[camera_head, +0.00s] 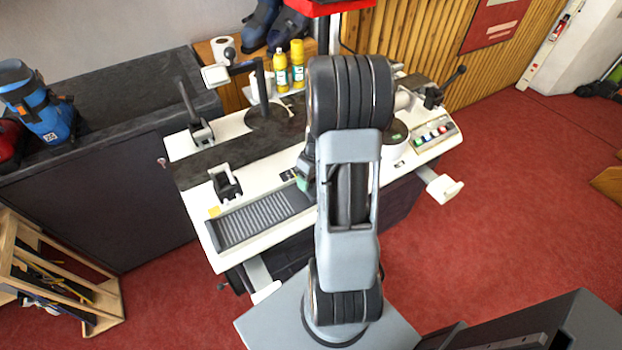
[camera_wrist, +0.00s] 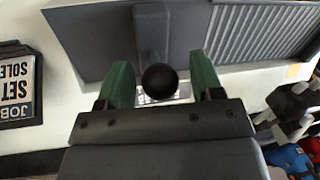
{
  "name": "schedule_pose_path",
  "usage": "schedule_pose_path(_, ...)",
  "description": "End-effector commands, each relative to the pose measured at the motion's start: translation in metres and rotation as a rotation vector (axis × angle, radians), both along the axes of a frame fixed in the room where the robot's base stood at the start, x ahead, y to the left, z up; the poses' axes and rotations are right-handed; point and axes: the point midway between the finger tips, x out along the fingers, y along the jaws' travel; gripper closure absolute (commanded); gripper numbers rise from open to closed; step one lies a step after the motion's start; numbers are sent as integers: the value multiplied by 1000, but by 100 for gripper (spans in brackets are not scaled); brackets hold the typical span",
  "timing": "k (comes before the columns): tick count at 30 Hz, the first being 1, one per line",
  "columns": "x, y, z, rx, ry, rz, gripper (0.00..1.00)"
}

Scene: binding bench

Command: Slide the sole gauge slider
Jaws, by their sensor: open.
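The sole gauge is a dark grey plate with a ribbed part; the ribbed part (camera_head: 262,216) lies along the front of the white bench in the head view. In the wrist view the ribbed part (camera_wrist: 258,32) is at upper right and a smooth grey part is at upper left. The slider's round black knob (camera_wrist: 160,82) stands in front of a grey upright bar (camera_wrist: 151,32). My gripper (camera_wrist: 162,88) is open, with one green fingertip on each side of the knob. I cannot tell whether either finger touches it. In the head view my arm hides the knob.
A sign reading "JOB SET SOLE" (camera_wrist: 17,92) is at the left of the wrist view. Black clamps (camera_head: 226,184) stand on the white bench (camera_head: 222,262). Bottles (camera_head: 281,72) and a paper roll (camera_head: 223,50) are behind. A dark cabinet (camera_head: 110,205) is at left.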

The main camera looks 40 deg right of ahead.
Motion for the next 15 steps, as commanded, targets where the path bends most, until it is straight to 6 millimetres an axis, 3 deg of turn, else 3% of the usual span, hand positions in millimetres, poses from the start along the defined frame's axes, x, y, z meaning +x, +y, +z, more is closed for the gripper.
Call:
schedule_pose_path(6,0,0,0,0,0,0,40)
schedule_pose_path(15,0,0,0,0,0,0,68)
